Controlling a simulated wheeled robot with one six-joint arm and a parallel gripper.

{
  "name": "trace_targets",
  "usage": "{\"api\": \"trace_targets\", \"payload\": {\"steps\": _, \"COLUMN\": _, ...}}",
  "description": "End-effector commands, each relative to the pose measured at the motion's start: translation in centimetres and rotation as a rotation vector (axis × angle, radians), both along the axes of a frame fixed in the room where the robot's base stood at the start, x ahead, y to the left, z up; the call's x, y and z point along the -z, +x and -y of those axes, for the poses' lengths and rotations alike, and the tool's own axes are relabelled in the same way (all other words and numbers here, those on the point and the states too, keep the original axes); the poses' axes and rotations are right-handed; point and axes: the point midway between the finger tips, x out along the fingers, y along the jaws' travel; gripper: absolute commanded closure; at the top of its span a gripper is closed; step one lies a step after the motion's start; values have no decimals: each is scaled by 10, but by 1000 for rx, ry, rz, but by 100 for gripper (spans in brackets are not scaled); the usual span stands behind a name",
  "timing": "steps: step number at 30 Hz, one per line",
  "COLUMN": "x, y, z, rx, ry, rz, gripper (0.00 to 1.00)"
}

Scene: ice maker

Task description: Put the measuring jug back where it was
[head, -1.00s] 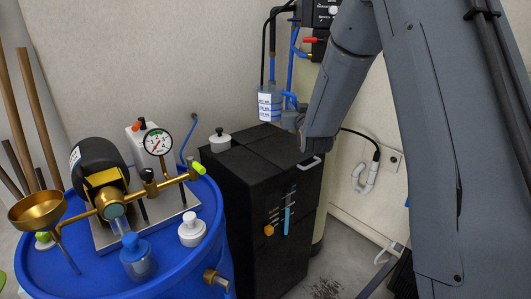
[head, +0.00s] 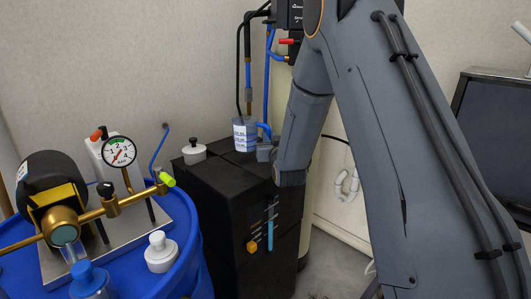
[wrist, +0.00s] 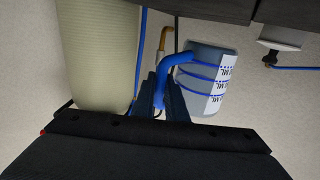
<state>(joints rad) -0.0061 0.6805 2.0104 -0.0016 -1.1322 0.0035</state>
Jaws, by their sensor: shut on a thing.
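The measuring jug (head: 244,135) is clear with a blue handle, blue bands and a white marked label. It is upright at the back of the black cabinet's top (head: 225,175). My gripper (head: 266,151) is to its right, shut on the blue handle. In the wrist view, which is upside down, the fingers (wrist: 160,97) close on the handle (wrist: 173,75) with the jug body (wrist: 208,82) beside them. The handle is partly hidden by the fingers.
Black and blue tubes (head: 240,60) hang from a wall-side unit (head: 288,15) just above the jug. A pale cylinder (wrist: 98,50) is close beside the gripper. A blue drum (head: 190,230) with a gauge is at left.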

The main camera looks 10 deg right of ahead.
Motion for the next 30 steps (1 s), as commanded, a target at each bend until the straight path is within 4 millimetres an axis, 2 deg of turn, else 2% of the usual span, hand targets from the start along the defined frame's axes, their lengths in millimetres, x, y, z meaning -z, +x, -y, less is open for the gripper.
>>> {"api": "trace_targets", "payload": {"steps": 5, "x": 14, "y": 0, "z": 1, "rx": 2, "ry": 0, "rz": 0, "gripper": 100}}
{"api": "trace_targets", "payload": {"steps": 13, "x": 47, "y": 0, "z": 3, "rx": 4, "ry": 0, "rz": 0, "gripper": 100}}
{"api": "trace_targets", "payload": {"steps": 27, "x": 56, "y": 0, "z": 3, "rx": 4, "ry": 0, "rz": 2, "gripper": 100}}
{"api": "trace_targets", "payload": {"steps": 28, "x": 56, "y": 0, "z": 3, "rx": 4, "ry": 0, "rz": 1, "gripper": 83}}
{"api": "trace_targets", "payload": {"steps": 30, "x": 55, "y": 0, "z": 3, "rx": 4, "ry": 0, "rz": 1, "gripper": 72}}
